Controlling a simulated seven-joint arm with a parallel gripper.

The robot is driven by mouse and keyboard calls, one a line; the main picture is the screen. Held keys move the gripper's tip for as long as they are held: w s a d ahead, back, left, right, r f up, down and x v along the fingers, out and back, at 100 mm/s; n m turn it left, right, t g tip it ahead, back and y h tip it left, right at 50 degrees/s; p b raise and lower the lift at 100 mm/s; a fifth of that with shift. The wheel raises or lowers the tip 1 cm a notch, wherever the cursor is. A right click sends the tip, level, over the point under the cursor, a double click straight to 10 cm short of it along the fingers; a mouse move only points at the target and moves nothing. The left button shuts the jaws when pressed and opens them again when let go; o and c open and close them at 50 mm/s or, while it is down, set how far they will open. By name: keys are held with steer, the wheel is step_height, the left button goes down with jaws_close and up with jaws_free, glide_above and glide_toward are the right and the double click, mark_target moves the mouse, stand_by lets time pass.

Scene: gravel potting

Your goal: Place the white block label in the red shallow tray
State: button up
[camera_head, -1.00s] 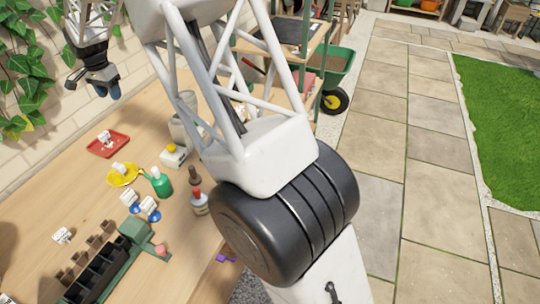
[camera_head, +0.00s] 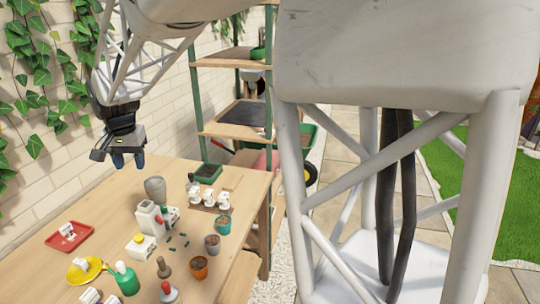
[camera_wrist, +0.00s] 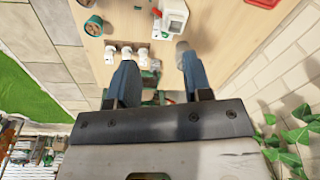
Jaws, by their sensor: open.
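The red shallow tray (camera_head: 52,243) lies at the left of the table in the head view, near the brick wall. A white block label (camera_head: 67,230) with dark marks stands in it. My gripper (camera_head: 128,160) hangs above the table's wall side, apart from the tray and higher. In the wrist view my gripper (camera_wrist: 156,58) has its two blue-grey fingers spread with nothing held between them. A red edge, seemingly the tray (camera_wrist: 263,3), shows at the top of the wrist view.
A yellow saucer (camera_head: 95,273) with another white block, a green bottle (camera_head: 125,280), a white box (camera_head: 141,248) and several small pots, such as a terracotta one (camera_head: 199,268), stand nearby. Small white pieces (camera_head: 208,198) stand farther back. My arm covers the right side.

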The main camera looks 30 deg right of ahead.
steer(key=s+d+r+n, duration=0.1)
steer(key=s+d, duration=0.4)
steer(key=s, duration=0.4)
steer(key=s+d+r+n, duration=0.1)
steer(key=s+d, duration=0.4)
steer(key=s, duration=0.4)
steer(key=s+d+f+n, duration=0.1)
steer(key=s+d+f, duration=0.1)
steer(key=s, duration=0.8)
steer(key=s+d+f+n+t, duration=0.1)
steer(key=s+d+f, duration=0.2)
steer(key=s, duration=0.6)
steer(key=shift+s+d+f+n, duration=0.2)
steer(key=shift+s+d+n, duration=0.15)
steer(key=shift+d, duration=0.5)
